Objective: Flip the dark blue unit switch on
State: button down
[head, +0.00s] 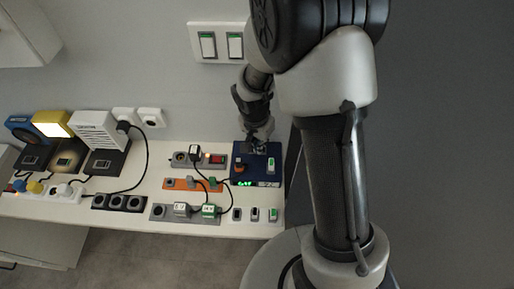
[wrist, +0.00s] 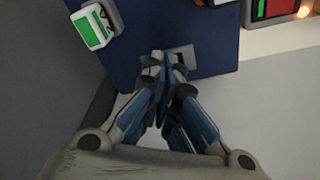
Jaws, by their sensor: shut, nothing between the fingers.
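The dark blue unit (head: 257,174) stands at the right end of the white counter, with a lit green display on its front edge. It fills the upper middle of the wrist view (wrist: 135,18). A white and green rocker (head: 271,165) sits on its right part and shows at upper left in the wrist view (wrist: 93,27). A small light grey plate (wrist: 184,56) on the unit lies right at my fingertips, partly covered by them. My gripper (head: 258,147) is shut and empty over the unit's back part; its closed fingers show in the wrist view (wrist: 160,62). Whether they touch is unclear.
A grey strip with a red switch (head: 217,159) and an orange strip (head: 190,184) lie left of the unit. Several black cables and plugs run nearby. Small switches (head: 255,214) line the counter's front. Wall switches (head: 220,44) are above.

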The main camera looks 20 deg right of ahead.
jog(key=shift+r+p, duration=2.2)
jog(key=shift+r, duration=1.25)
